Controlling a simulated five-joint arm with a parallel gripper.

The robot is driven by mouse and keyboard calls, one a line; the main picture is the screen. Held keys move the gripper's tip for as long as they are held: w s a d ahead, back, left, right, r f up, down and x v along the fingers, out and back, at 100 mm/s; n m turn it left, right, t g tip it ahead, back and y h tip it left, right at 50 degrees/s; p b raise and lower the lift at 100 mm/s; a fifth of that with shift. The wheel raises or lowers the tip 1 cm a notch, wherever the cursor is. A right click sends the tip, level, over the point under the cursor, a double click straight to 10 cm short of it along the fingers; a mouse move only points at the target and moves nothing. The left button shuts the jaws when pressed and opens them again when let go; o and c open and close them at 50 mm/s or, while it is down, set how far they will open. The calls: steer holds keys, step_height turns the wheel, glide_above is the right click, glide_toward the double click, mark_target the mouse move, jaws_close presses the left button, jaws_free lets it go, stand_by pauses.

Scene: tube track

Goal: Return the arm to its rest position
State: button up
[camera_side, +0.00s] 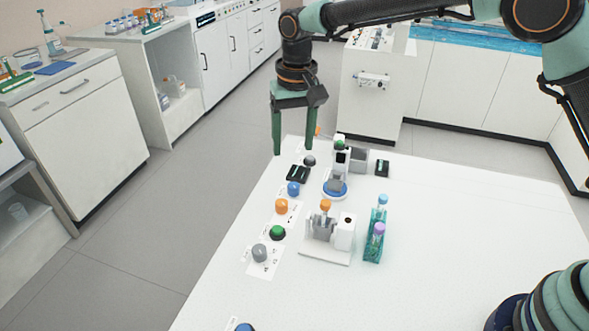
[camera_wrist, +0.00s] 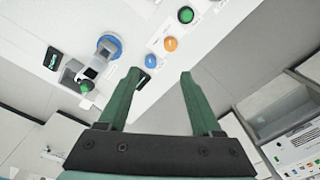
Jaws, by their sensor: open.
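My gripper (camera_side: 293,130) hangs pointing down near the far left edge of the white table (camera_side: 450,240). Its two green fingers are apart with nothing between them. In the wrist view the open fingers (camera_wrist: 168,85) show above the table's edge and the floor. My arm reaches in from the upper right in the side view.
On the table are a teal rack (camera_side: 373,248) with capped tubes, a white device with an orange-topped part (camera_side: 325,207), a device with a blue ring (camera_side: 336,188), and a row of coloured knobs including a green one (camera_side: 277,232). The right side of the table is clear.

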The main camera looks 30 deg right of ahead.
steer(key=s+d+r+t, duration=0.1)
steer(key=s+d+r, duration=0.2)
steer(key=d+r, duration=0.35)
steer(key=s+d+r+n+t, duration=0.2)
steer(key=s+d+t, duration=0.2)
steer(key=s+d, duration=0.9)
steer(key=s, duration=0.4)
steer(key=shift+d, duration=0.2)
